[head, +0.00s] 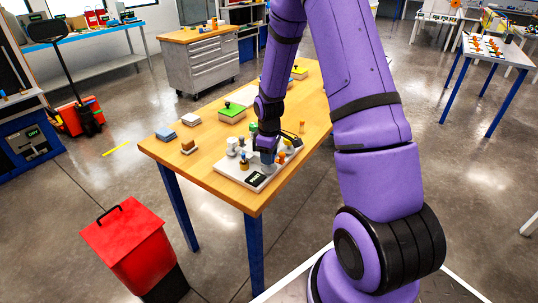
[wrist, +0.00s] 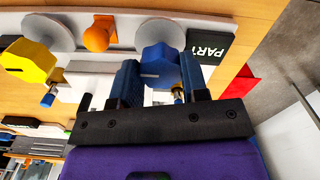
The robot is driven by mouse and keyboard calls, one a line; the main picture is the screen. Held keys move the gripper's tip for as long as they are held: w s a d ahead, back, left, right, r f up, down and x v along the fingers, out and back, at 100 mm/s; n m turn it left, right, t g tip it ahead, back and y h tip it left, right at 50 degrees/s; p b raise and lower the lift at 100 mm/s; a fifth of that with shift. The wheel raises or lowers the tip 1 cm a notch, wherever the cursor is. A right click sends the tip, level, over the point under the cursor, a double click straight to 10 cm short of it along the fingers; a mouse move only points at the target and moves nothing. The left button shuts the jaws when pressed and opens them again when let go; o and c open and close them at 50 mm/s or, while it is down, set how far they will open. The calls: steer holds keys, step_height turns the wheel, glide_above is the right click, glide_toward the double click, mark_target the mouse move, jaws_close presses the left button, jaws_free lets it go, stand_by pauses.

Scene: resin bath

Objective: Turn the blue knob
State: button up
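The blue knob (wrist: 158,65) shows in the wrist view, between the two blue fingers of my gripper (wrist: 160,72). The fingers stand apart, one on each side of the knob and very close to it. I cannot tell whether they touch it. In the head view my gripper (head: 267,157) points down over the white panel (head: 233,170) at the near end of the wooden table. There the gripper hides the blue knob. An orange knob (wrist: 97,36) and a yellow knob (wrist: 28,62) are left of it in the wrist view.
A dark display reading "PART" (wrist: 207,46) sits right of the blue knob. The wooden table (head: 215,180) also holds a green box (head: 232,114) and several small blocks. A red bin (head: 128,238) stands on the floor at the left.

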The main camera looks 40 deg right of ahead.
steer(key=shift+m, duration=0.3)
steer(key=m, duration=1.1)
steer(key=shift+m, duration=0.3)
steer(key=m, duration=1.1)
steer(key=shift+m, duration=0.3)
steer(key=o, duration=0.9)
steer(key=shift+o, duration=0.2)
